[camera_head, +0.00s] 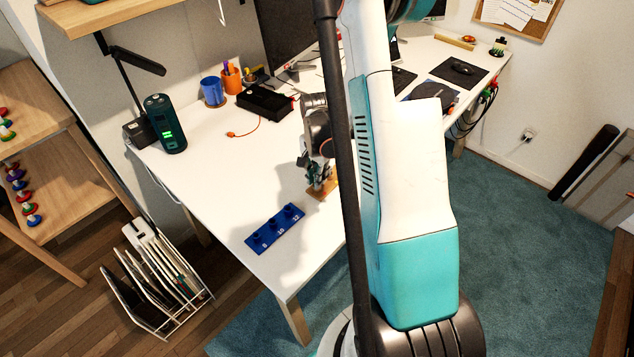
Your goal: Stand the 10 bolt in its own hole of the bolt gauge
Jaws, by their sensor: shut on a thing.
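The bolt gauge (262,240) is a flat blue bar near the front edge of the white table, marked 8, 10 and 12, with 10 in the middle. My gripper (318,187) points down behind and to the right of the gauge, low over a small wooden block (330,185). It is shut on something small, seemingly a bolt. The bolt's size and its contact with the block are too small and too hidden to tell.
My arm hides the middle of the table. The table left of the gauge is clear.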

